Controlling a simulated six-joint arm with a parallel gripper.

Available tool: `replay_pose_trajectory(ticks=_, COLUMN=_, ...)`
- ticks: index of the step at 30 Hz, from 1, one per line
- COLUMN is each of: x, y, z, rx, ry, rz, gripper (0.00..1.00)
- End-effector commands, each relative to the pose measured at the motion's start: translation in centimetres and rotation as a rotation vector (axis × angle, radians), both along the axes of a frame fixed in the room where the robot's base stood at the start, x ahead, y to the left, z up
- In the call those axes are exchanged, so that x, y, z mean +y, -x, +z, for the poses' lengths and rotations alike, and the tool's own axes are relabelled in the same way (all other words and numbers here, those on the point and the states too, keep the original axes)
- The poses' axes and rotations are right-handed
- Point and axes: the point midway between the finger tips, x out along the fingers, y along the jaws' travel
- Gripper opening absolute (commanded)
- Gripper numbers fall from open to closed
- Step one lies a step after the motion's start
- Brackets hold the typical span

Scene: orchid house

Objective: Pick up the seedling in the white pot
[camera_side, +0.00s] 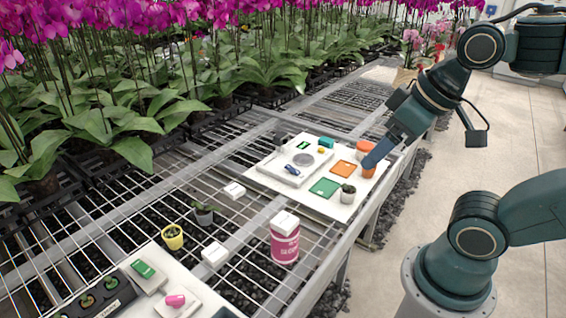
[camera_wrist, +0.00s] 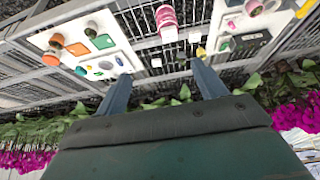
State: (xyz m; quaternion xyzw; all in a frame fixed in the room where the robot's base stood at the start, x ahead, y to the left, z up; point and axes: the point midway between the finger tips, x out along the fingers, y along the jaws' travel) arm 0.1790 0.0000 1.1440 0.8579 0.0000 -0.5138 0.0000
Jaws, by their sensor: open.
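The white pot (camera_side: 347,197) holds a small dark green seedling (camera_side: 348,187). It stands upright on the near right corner of a white board (camera_side: 262,173), beside a green square. In the wrist view the seedling (camera_wrist: 92,25) shows small at upper left, outside the span of my fingers. My gripper (camera_side: 372,160) is in the air above the right side of the board, near the orange pots, apart from the white pot. In the wrist view my gripper (camera_wrist: 160,88) has its two fingers wide apart with nothing between them.
Orange pots (camera_side: 367,170) stand close behind the white pot. A scale (camera_side: 294,168) lies on the board. A pink tub (camera_side: 285,245), a yellow pot (camera_side: 173,238) and a grey pot (camera_side: 204,216) stand on the wire bench to the left. Orchids line the back.

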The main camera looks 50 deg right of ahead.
Motion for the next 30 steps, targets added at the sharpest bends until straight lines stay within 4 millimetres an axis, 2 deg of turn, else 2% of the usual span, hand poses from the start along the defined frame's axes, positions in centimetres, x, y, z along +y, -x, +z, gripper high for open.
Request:
replay_pose_trajectory(ticks=8, x=-0.4, y=-0.9, z=0.0, rx=0.016, ry=-0.009, rz=-0.038, gripper=0.7)
replay_pose_trajectory(ticks=14, x=-1.8, y=-3.1, z=-0.4, rx=0.054, ry=-0.037, rz=-0.145, gripper=0.7)
replay_pose_trajectory(ticks=23, x=-5.6, y=-7.6, z=-2.1, rx=0.128, ry=-0.102, rz=-0.372, gripper=0.7)
replay_pose_trajectory(ticks=30, x=-9.7, y=-10.6, z=-4.5, rx=0.182, ry=-0.161, rz=-0.561, gripper=0.7)
